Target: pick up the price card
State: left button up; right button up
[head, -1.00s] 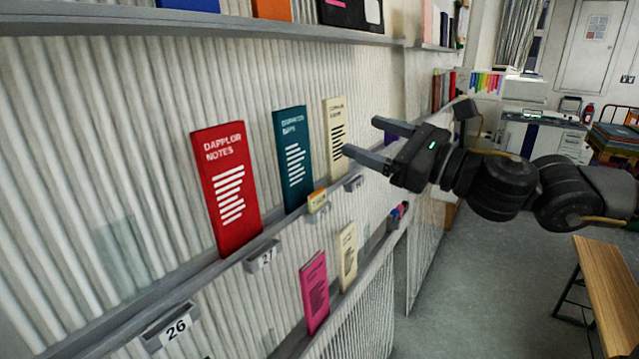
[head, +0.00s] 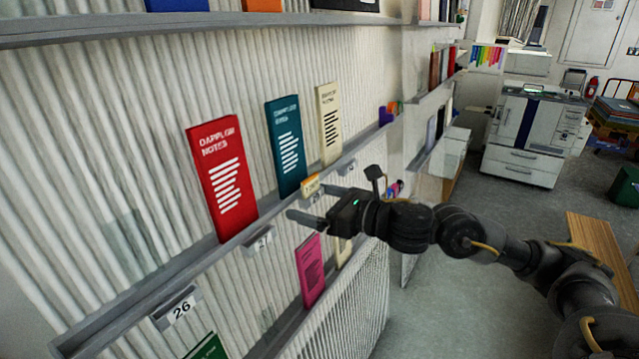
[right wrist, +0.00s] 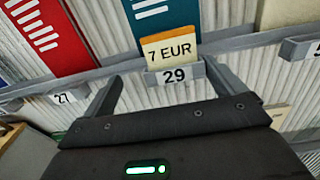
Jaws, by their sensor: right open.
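The price card (head: 310,186) is small and pale with an orange top. It stands in a grey holder on the shelf's front edge. In the right wrist view the price card (right wrist: 171,51) reads "7 EUR", above a label "29" on the holder (right wrist: 186,75). My right gripper (head: 308,201) is open in front of the card. In the right wrist view the gripper's fingers (right wrist: 162,74) lie to either side of the holder, with nothing held. Whether they touch it I cannot tell. My left gripper is not in view.
A red book (head: 222,178), a teal book (head: 287,147) and a cream book (head: 328,124) stand on the same shelf against the corrugated wall. A holder labelled "26" (head: 178,309) is nearer. A pink book (head: 310,270) stands on the shelf below. Open floor lies to the right.

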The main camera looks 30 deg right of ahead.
aim_at(312, 181)
jog(key=shift+t, duration=0.4)
jog(key=w+r, duration=0.2)
jog(key=r, duration=0.1)
jog(key=shift+w+d+r, duration=0.2)
jog(key=shift+w+d, duration=0.1)
jog(key=shift+w, duration=0.1)
jog(key=shift+c, duration=0.9)
jog(key=shift+s+d+r, duration=0.15)
jog(key=shift+s, duration=0.25)
jog(key=shift+s+d+r, duration=0.1)
jog(key=shift+s, duration=0.3)
jog(key=c, duration=0.7)
jog(key=shift+w+f, duration=0.15)
jog(key=shift+w, duration=0.15)
jog(key=shift+c, duration=0.7)
jog(key=shift+s, duration=0.1)
jog(key=shift+c, duration=0.5)
